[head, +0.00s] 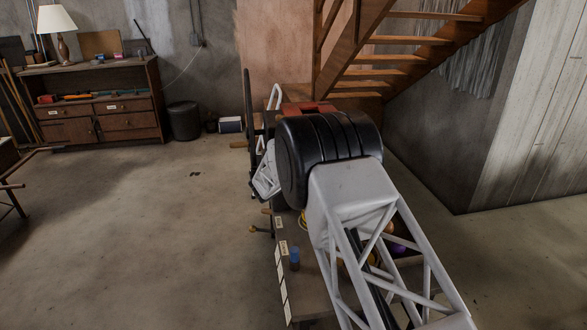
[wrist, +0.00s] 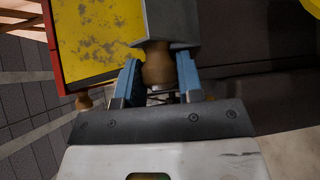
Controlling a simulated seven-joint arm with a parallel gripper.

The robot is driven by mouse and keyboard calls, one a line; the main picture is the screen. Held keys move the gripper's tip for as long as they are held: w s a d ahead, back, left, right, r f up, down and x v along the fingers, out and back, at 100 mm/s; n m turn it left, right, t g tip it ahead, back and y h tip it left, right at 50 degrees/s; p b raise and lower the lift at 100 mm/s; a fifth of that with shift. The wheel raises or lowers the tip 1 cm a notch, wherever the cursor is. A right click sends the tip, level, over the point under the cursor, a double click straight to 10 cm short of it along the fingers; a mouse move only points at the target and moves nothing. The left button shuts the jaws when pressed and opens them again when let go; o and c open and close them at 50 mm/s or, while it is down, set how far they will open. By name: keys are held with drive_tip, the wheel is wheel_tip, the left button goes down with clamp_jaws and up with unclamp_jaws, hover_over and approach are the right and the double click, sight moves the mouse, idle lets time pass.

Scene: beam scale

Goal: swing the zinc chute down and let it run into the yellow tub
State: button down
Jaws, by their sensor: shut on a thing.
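In the wrist view, my gripper (wrist: 158,74) has its two blue fingers closed on either side of a turned wooden handle (wrist: 157,62). The handle meets the underside of a grey metal piece (wrist: 172,22), which looks like the zinc chute. Only part of this piece is in frame, so its slope and far end are hidden. A yellow edge (wrist: 302,4) shows at the top right corner; I cannot tell whether it is the yellow tub. In the head view my arm covers most of the bench, and I cannot make out the chute or tub there.
A yellow, worn panel with a red frame (wrist: 98,35) stands close left of the fingers. In the head view, the bench (head: 310,295) carries a small blue object (head: 295,258). The floor (head: 150,240) to the left is clear.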

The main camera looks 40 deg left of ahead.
drive_tip(key=shift+s+d+f+m+t, duration=0.35)
drive_tip(key=shift+f+m+t, duration=0.2)
drive_tip(key=shift+m+t, duration=0.15)
drive_tip(key=c, duration=0.8)
unclamp_jaws()
drive_tip(key=shift+o, duration=0.2)
drive_tip(key=s, duration=0.7)
drive_tip(key=shift+s+f, duration=0.2)
drive_tip(key=shift+s, duration=0.15)
